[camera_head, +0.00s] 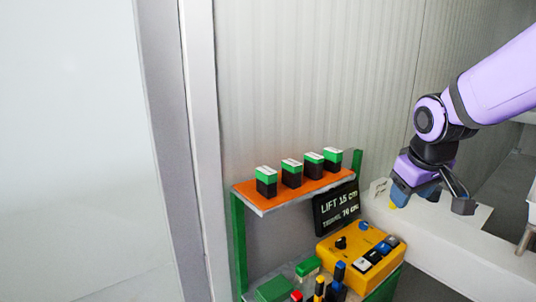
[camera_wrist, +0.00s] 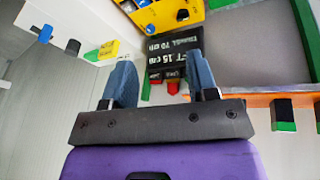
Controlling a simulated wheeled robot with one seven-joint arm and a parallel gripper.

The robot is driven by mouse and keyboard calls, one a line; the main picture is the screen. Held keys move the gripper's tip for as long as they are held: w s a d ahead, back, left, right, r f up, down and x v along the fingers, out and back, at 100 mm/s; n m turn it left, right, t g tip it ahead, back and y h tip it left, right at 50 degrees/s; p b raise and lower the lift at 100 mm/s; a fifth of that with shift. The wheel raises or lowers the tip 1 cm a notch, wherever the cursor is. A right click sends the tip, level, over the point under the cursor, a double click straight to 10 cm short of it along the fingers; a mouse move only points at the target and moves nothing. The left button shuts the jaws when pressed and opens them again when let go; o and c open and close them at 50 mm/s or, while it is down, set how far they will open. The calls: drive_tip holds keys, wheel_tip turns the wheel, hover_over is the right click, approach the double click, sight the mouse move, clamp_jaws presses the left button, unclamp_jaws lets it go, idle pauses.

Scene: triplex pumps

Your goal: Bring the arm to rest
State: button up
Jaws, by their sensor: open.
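My gripper (camera_head: 432,203) is at the right in the head view, at the end of my purple arm. It points downward, with its fingers spread apart. In the wrist view my gripper (camera_wrist: 161,78) shows two blue-grey fingers with a wide gap and nothing held between them. In the head view it is right of the orange-topped shelf (camera_head: 284,198) and above and right of the yellow control box (camera_head: 345,258). No contact between the gripper and these things can be seen.
Several black blocks with green tops, one at the front left (camera_head: 266,182), stand on the shelf. A black sign (camera_head: 336,208) reading "LIFT 15 cm" hangs at its right end. Coloured parts stand below, including a green block (camera_head: 308,267). A white ledge (camera_head: 440,232) runs behind the gripper.

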drive_tip(key=s+d+r+m, duration=0.1)
drive_tip(key=s+r, duration=0.2)
drive_tip(key=s, duration=0.6)
drive_tip(key=s+r+m+t, duration=0.1)
drive_tip(key=s+r+m, duration=0.1)
drive_tip(key=s, duration=0.6)
drive_tip(key=shift+s+d+r+m+y, duration=0.3)
drive_tip(key=shift+s+d+r+y, duration=0.1)
drive_tip(key=shift+r, duration=0.2)
